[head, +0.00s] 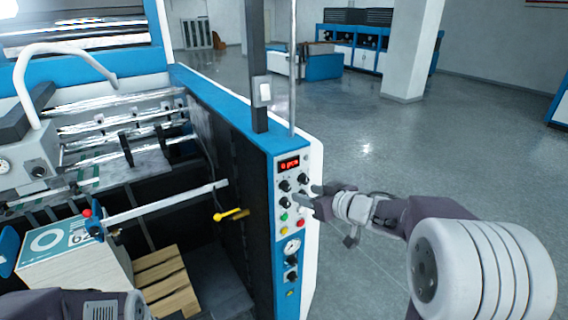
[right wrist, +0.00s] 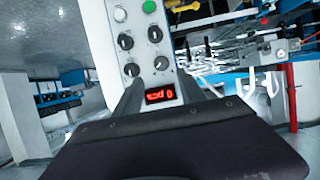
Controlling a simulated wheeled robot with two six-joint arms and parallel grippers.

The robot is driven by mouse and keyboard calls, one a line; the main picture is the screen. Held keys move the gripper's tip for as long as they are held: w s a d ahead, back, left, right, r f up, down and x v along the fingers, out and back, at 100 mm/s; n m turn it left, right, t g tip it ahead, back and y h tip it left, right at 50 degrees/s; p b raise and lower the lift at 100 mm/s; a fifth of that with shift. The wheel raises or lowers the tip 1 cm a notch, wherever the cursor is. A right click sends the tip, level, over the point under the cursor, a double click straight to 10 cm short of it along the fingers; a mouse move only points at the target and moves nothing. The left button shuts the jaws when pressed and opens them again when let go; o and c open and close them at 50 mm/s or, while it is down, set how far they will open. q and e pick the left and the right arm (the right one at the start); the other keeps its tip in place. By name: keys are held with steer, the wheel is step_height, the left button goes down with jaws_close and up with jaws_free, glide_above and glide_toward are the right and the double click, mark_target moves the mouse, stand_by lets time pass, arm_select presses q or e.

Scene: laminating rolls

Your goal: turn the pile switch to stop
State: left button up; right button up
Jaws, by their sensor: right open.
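The control panel (head: 311,166) is on the end face of the blue and white machine. It has a red display (head: 289,164) with several dark knobs below it, such as an upper knob (head: 285,186). The labels are too small to read, so I cannot tell which knob is the pile switch. My right gripper (head: 308,196) is open and empty, in front of the knob rows and partly covering them. In the right wrist view the panel appears upside down; its display (right wrist: 160,96) and a knob (right wrist: 161,63) lie between the fingers. My left gripper is not visible.
A yellow handle (head: 231,214) sticks out left of the panel. A wooden pallet (head: 163,280) stands inside the machine. The floor to the right is clear.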

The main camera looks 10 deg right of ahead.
mark_target(288, 188)
steer(key=x, duration=0.8)
steer(key=shift+w+d+f, duration=0.1)
steer(key=shift+f, duration=0.05)
steer(key=shift+w+a+f, duration=0.1)
steer(key=shift+w+a, duration=0.15)
steer(key=shift+a, duration=0.2)
steer(key=shift+d, duration=0.15)
steer(key=c, duration=0.8)
jaws_close()
